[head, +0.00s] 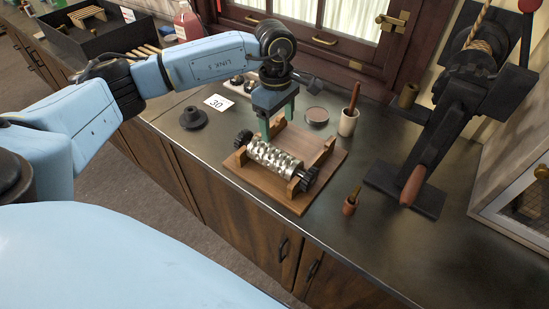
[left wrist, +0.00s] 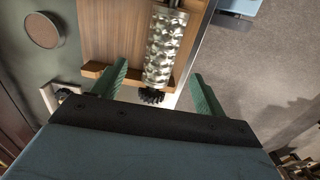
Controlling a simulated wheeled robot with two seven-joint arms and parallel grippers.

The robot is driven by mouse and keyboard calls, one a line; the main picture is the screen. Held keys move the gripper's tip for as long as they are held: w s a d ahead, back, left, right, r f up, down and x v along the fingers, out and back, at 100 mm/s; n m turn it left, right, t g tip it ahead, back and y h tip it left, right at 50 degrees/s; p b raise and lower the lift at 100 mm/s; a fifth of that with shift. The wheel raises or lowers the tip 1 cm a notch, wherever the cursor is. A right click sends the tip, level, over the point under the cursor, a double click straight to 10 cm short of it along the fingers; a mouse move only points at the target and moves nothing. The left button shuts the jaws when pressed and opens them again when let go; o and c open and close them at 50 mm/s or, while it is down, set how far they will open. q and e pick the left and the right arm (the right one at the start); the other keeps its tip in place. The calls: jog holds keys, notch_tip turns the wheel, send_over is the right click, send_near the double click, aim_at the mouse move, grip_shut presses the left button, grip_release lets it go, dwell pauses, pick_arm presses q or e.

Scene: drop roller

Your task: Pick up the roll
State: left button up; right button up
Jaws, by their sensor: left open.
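The roll (head: 272,159) is a shiny embossed metal cylinder with dark toothed ends. It lies across a wooden stand (head: 316,185) on the counter. In the left wrist view the roll (left wrist: 166,48) runs up from between the green fingers, with a black gear at its near end. My left gripper (head: 278,125) is above the stand near the roll's left half, pointing down. In the wrist view my left gripper (left wrist: 160,85) is open, one finger on each side of the roll with gaps. My right gripper is not in view.
A cup with a wooden-handled tool (head: 348,122) stands behind the stand, and a small brush-like tool (head: 351,203) to its right. A black lever press (head: 450,110) stands farther right. A dark round base (head: 194,118) and a card marked 30 (head: 218,103) lie left.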

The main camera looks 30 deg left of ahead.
aim_at(275, 152)
pick_arm(q)
jog(key=f, duration=0.5)
jog(key=a+f, duration=0.1)
jog(key=f, duration=0.1)
jog(key=shift+f+p, duration=0.15)
jog(key=shift+p, duration=0.15)
jog(key=shift+s+d+f+p, duration=0.1)
jog(key=shift+f+p, duration=0.15)
jog(key=shift+f, duration=1.2)
jog(key=shift+s+d+f+p, duration=0.1)
jog(key=shift+f+p, duration=0.1)
jog(key=shift+f, duration=1.25)
grip_shut()
jog(key=shift+w+r, duration=0.15)
jog(key=shift+r, duration=0.05)
